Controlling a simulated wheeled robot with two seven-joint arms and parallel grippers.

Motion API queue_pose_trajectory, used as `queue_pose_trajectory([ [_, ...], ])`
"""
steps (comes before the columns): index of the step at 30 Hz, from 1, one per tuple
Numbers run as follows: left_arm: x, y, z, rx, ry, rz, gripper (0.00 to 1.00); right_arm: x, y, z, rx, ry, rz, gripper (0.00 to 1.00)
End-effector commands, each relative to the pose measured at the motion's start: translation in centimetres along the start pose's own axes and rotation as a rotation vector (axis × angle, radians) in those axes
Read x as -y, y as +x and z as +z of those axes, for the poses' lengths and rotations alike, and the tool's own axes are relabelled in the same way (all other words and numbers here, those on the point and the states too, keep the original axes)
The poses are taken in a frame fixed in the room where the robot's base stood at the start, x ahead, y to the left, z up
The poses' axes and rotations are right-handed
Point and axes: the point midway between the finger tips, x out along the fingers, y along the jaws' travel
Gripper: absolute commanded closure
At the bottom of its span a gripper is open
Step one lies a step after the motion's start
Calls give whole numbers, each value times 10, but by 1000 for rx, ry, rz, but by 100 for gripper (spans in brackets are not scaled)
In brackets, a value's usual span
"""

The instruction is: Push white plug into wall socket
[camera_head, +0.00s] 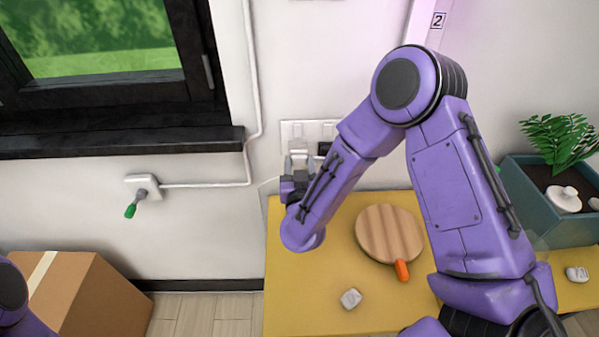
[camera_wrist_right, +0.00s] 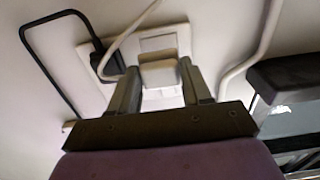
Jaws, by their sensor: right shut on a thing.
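The white wall socket plate (camera_head: 292,130) is on the wall above the yellow table; it also shows in the right wrist view (camera_wrist_right: 180,36). My right gripper (camera_head: 299,163) is at the plate, its fingers pointing at the wall. In the right wrist view my gripper (camera_wrist_right: 158,82) is shut on the white plug (camera_wrist_right: 160,72), which sits between the fingers in front of the plate. A white cord (camera_wrist_right: 122,38) runs near it. I cannot tell whether the plug touches the socket or how deep it is. In the head view the plug is hidden. My left gripper is out of view.
A black plug (camera_wrist_right: 114,63) with a black cable is at the plate, beside my fingers. The yellow table (camera_head: 300,290) holds a round wooden board (camera_head: 388,232), an orange item (camera_head: 402,271) and a small whitish block (camera_head: 350,298). A planter (camera_head: 545,220) stands right, a cardboard box (camera_head: 95,300) left.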

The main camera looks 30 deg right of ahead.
Motion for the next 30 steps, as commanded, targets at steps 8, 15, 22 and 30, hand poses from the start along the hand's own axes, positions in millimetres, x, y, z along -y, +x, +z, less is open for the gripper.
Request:
queue_pose_trajectory([
  [8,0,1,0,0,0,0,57,0,16,0,0,-1,-1,79],
  [15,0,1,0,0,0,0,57,0,17,0,0,-2,-2,79],
  [22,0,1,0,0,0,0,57,0,17,0,0,-2,-1,79],
  [30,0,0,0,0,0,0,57,0,17,0,-3,-4,-8,79],
])
